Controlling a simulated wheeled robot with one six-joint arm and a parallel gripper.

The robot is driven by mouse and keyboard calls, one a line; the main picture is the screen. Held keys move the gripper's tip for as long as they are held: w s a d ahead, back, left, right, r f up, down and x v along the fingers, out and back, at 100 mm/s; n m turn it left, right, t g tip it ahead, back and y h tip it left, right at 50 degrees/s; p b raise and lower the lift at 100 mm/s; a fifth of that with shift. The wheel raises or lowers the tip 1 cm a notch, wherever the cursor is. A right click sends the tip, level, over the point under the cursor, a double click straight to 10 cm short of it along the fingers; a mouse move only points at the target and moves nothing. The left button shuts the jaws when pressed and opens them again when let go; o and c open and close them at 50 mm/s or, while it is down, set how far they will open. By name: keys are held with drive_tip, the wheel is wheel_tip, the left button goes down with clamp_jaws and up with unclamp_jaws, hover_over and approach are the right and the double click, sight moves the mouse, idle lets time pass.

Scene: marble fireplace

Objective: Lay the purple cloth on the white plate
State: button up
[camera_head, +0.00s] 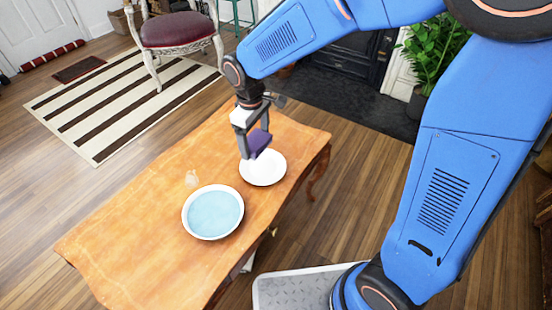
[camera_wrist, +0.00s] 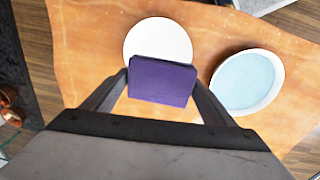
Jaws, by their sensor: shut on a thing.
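The purple cloth (camera_wrist: 161,82) is a flat, folded-looking rectangle held between the two fingers of my gripper (camera_wrist: 160,88). In the head view the cloth (camera_head: 259,141) hangs at the tips of my gripper (camera_head: 254,148), over the far left edge of the white plate. The white plate (camera_head: 263,171) lies on the wooden table near its right end. In the wrist view the cloth covers the lower part of the plate (camera_wrist: 158,36). The cloth appears to be above the plate; the exact gap cannot be told.
A white bowl with a pale blue inside (camera_head: 212,212) stands beside the plate on the wooden table (camera_head: 130,232). The left part of the table is clear. A red-seated chair (camera_head: 177,30) stands beyond on a striped rug (camera_head: 110,108).

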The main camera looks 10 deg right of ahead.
drive_tip(key=shift+w+d, duration=0.25)
drive_tip(key=shift+d, duration=0.3)
drive_tip(key=shift+w+d+f, duration=0.1)
drive_tip(key=shift+d+f, duration=0.1)
hover_over(262, 167)
drive_tip(key=shift+s+f, duration=0.2)
drive_tip(key=shift+f, duration=4.55)
drive_tip(key=shift+f, duration=0.3)
drive_tip(key=o, duration=1.4)
drive_tip(key=r, duration=1.2)
drive_tip(key=shift+s+a+r, duration=0.15)
drive_tip(key=shift+s+r, duration=0.2)
